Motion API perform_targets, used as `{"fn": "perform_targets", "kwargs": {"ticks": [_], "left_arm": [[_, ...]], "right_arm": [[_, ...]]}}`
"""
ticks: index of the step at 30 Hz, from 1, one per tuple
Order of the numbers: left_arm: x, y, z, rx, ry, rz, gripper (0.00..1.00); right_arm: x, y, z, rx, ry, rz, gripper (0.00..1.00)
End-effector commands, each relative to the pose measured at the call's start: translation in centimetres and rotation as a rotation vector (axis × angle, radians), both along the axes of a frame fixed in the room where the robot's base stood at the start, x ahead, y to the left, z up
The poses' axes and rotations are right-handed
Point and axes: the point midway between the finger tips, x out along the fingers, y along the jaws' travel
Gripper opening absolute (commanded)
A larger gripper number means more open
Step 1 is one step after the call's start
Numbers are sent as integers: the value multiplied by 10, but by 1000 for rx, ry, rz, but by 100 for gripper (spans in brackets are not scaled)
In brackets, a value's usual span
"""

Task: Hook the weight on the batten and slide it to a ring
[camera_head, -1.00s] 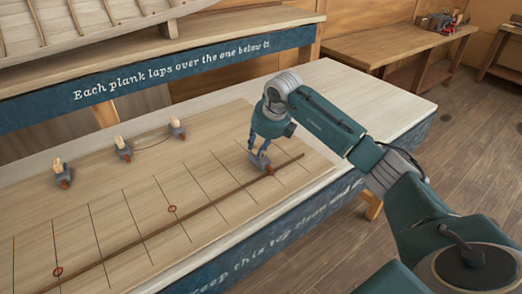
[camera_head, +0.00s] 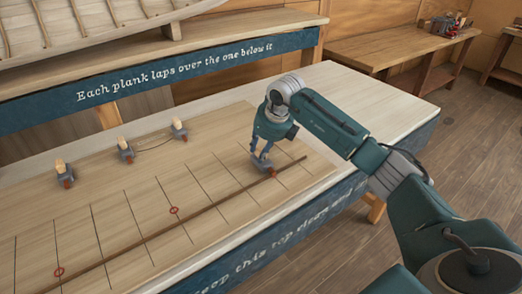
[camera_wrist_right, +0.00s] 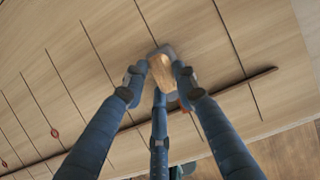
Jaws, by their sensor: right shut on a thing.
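My right gripper (camera_head: 262,158) is shut on a weight (camera_head: 260,166), which has a grey body and a wooden top. In the right wrist view, the weight (camera_wrist_right: 166,72) sits between my fingers (camera_wrist_right: 158,82). The dark batten (camera_head: 215,205) lies slantwise across the board, and the weight's red end reaches it near its far right end. Whether the hook is over the batten cannot be told. A red ring (camera_head: 174,210) is marked near mid-batten and another ring (camera_head: 58,272) lies farther left. My left gripper is not in view.
Three more weights stand at the board's back left: one weight (camera_head: 64,174), a middle weight (camera_head: 126,152) and a right weight (camera_head: 179,130). A thin curved line runs between the last two. The lined board (camera_head: 110,215) is otherwise clear. A lettered beam (camera_head: 180,72) crosses behind.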

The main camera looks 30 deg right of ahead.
Motion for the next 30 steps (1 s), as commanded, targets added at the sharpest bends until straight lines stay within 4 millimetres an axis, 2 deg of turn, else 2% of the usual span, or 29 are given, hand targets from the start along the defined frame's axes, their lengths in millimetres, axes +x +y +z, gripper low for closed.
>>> {"fn": "perform_targets", "kwargs": {"ticks": [10,11,14,23,26,30], "left_arm": [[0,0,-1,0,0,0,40],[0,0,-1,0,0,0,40],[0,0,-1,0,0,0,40],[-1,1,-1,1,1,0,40],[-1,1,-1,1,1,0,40],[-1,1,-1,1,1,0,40]], "right_arm": [[2,0,2,1,-7,-1,0],[2,0,2,1,-7,-1,32],[1,0,2,1,-6,-1,50],[-1,0,-2,0,4,0,50],[-3,0,6,0,0,0,50],[-11,-2,29,-2,-4,0,50]]}}
